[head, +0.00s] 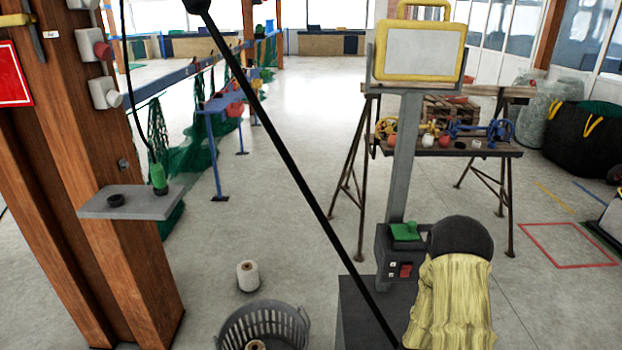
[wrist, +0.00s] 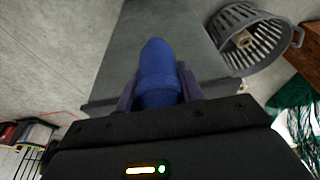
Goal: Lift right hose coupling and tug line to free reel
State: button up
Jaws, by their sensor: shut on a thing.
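In the wrist view, my gripper (wrist: 158,88) is shut on a blue hose coupling (wrist: 155,57), with a finger on each side of it. The coupling's lower end is hidden by the gripper body. In the head view, a straight black line (head: 290,172) runs from a dark reel-like fitting (head: 197,5) at the top edge down to the bottom edge. Its lower end is out of view, as are my gripper and the blue coupling there. A green coupling (head: 159,177) on a black hose stands on the grey shelf (head: 150,207) at the left.
A grey basket (head: 270,312) and a white spool (head: 247,276) stand on the floor. A workbench (head: 440,148) stands behind.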

jog(key=s+d+f+b, duration=0.2)
jog(key=d+f+b, duration=0.1)
jog(key=d+f, duration=0.2)
jog(key=shift+s+d+f+b, duration=0.3)
jog(key=shift+d+f, duration=0.1)
jog(key=shift+f, duration=0.4)
